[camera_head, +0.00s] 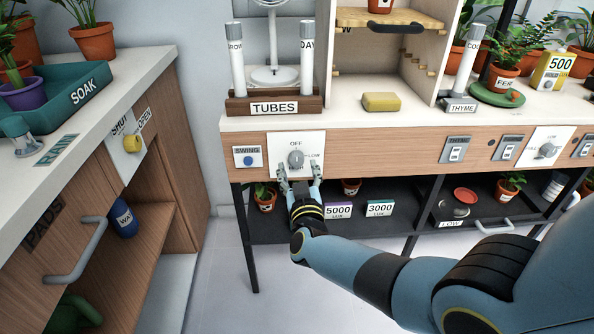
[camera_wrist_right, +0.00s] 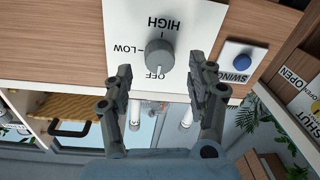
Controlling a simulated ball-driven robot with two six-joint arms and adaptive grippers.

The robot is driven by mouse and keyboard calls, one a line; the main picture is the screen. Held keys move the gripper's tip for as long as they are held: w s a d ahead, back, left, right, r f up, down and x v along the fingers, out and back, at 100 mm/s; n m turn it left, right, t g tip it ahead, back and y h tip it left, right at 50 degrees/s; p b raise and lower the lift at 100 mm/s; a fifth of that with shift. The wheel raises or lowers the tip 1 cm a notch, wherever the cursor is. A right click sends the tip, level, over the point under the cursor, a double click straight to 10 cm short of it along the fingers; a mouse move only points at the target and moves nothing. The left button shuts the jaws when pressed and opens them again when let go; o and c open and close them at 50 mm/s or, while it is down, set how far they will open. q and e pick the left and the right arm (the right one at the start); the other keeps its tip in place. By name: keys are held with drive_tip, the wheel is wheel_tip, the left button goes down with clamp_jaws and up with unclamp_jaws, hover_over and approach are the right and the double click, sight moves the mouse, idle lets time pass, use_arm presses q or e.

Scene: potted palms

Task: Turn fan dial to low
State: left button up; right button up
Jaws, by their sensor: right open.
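The fan dial (camera_head: 296,158) is a round grey knob on a white plate (camera_head: 312,145) on the wooden front of the shelf. The plate reads OFF above the dial and LOW to its right in the head view. My right gripper (camera_head: 299,169) is open just below the dial. In the wrist view its fingers (camera_wrist_right: 167,75) are spread to either side, apart from the dial. My left gripper is out of view.
A SWING button (camera_head: 248,160) sits left of the dial plate. Above are the TUBES rack (camera_head: 274,107) and a yellow sponge (camera_head: 381,101).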

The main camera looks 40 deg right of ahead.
sight(297, 160)
drive_tip(key=shift+x, duration=1.2)
drive_tip(key=c, duration=1.1)
